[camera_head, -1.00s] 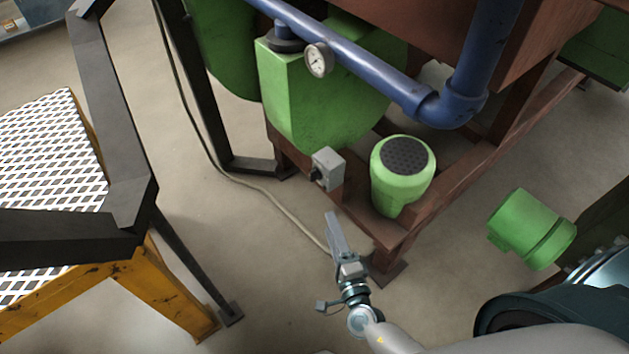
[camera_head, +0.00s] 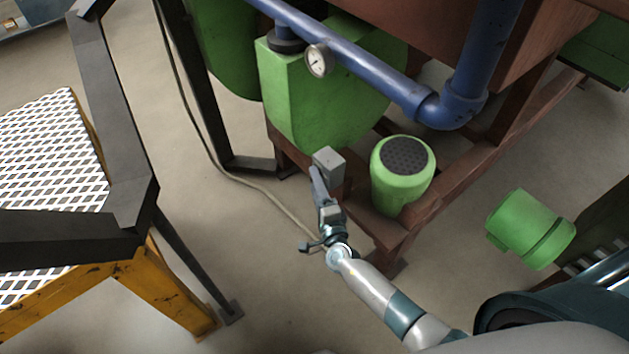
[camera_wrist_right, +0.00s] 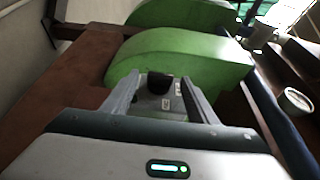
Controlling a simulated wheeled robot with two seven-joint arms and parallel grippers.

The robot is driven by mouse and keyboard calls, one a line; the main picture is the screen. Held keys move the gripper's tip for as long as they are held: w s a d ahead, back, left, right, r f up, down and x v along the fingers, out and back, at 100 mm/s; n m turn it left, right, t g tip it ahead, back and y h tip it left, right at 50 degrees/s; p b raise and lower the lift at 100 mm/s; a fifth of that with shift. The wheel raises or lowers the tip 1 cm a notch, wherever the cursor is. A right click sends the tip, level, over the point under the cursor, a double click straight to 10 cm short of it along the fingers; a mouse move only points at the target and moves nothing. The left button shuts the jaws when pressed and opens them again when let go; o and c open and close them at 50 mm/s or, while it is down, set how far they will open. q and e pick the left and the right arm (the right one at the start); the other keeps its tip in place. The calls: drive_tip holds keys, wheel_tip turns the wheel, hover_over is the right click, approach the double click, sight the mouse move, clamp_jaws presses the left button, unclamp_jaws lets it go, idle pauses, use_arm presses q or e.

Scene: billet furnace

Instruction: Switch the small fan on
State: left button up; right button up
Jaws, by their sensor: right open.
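The small fan is a green blower housing (camera_head: 315,95) with a green motor (camera_head: 400,175) beside it on a brown steel frame. The housing also shows in the right wrist view (camera_wrist_right: 185,55). A grey switch box (camera_head: 329,164) sits at the frame's near edge. My right gripper (camera_head: 316,174) is at the box's left side and hides its front in the head view. In the right wrist view the box's black knob (camera_wrist_right: 160,84) shows between the two open fingers. I cannot tell whether the fingers touch it. My left gripper is out of view.
A blue pipe (camera_head: 375,75) with a round gauge (camera_head: 319,60) crosses above the fan. A dark railing (camera_head: 125,130) and yellow-framed grating platform stand at left. A cable (camera_head: 250,185) runs along the floor. Open floor lies between platform and frame.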

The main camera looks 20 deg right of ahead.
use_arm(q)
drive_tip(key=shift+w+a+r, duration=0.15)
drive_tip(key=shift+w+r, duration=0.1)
use_arm(e)
drive_tip(key=shift+w, duration=0.7)
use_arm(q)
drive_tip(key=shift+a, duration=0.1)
use_arm(e)
drive_tip(key=c, duration=1.1)
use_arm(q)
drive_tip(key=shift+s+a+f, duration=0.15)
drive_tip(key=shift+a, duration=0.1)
use_arm(e)
drive_tip(key=shift+o, duration=0.2)
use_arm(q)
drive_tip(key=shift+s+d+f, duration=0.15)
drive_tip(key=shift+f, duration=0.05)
use_arm(e)
drive_tip(key=shift+f, duration=0.1)
